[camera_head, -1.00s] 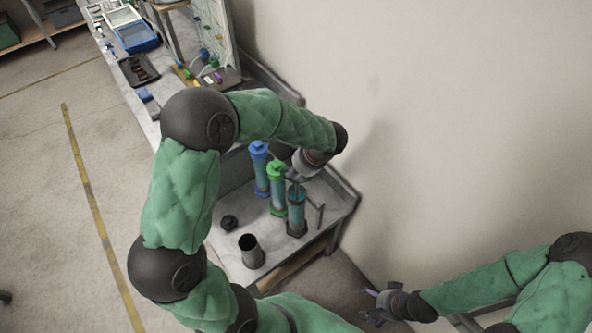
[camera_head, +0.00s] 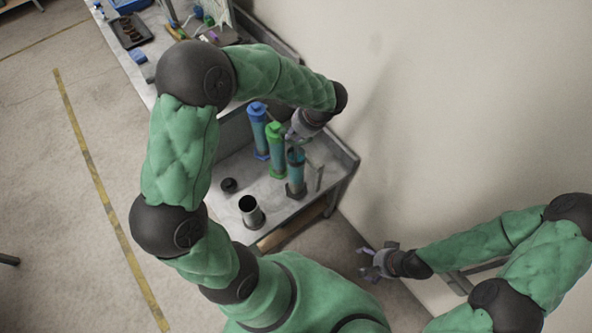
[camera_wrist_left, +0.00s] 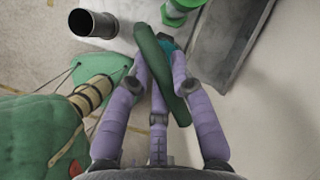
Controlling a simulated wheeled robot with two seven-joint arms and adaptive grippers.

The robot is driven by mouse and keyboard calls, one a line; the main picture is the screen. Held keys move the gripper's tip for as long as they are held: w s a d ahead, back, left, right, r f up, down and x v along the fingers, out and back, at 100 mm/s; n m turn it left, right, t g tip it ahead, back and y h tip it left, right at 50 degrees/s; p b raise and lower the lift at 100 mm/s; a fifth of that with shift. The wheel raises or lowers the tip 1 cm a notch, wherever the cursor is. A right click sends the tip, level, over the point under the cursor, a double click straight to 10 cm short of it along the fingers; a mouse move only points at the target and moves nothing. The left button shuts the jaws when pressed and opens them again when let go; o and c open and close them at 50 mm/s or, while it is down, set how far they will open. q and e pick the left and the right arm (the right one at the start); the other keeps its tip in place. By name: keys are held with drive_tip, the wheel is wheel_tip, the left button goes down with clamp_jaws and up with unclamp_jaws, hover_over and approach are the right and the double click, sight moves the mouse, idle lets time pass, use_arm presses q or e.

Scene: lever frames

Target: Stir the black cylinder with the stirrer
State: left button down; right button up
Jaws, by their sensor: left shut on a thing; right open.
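In the head view a cylinder with a black base and a teal body (camera_head: 296,172) stands upright on the small grey table (camera_head: 339,170), under my left gripper (camera_head: 298,138). In the left wrist view that gripper (camera_wrist_left: 160,75) is shut on a dark green rod (camera_wrist_left: 158,60), which seems to be the stirrer. The rod lies slanted between the fingers. A teal part shows behind it; I cannot tell whether the rod's end is inside the cylinder. My right gripper (camera_head: 377,262) is open and empty, low and away from the table.
Blue (camera_head: 259,130) and green (camera_head: 275,150) cylinders stand beside the teal one. An open dark cup (camera_head: 250,212) stands at the table's front, also in the left wrist view (camera_wrist_left: 88,24). A small black cap (camera_head: 229,185) lies near it. The wall is close on the right.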

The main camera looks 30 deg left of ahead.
use_arm(q)
drive_tip(key=shift+r+p, duration=1.95)
drive_tip(key=shift+r, duration=1.05)
wheel_tip(320, 180, up, 6)
drive_tip(key=p, duration=0.4)
drive_tip(key=shift+f, duration=0.25)
wheel_tip(320, 180, down, 7)
drive_tip(key=b, duration=0.5)
drive_tip(key=shift+f, duration=0.2)
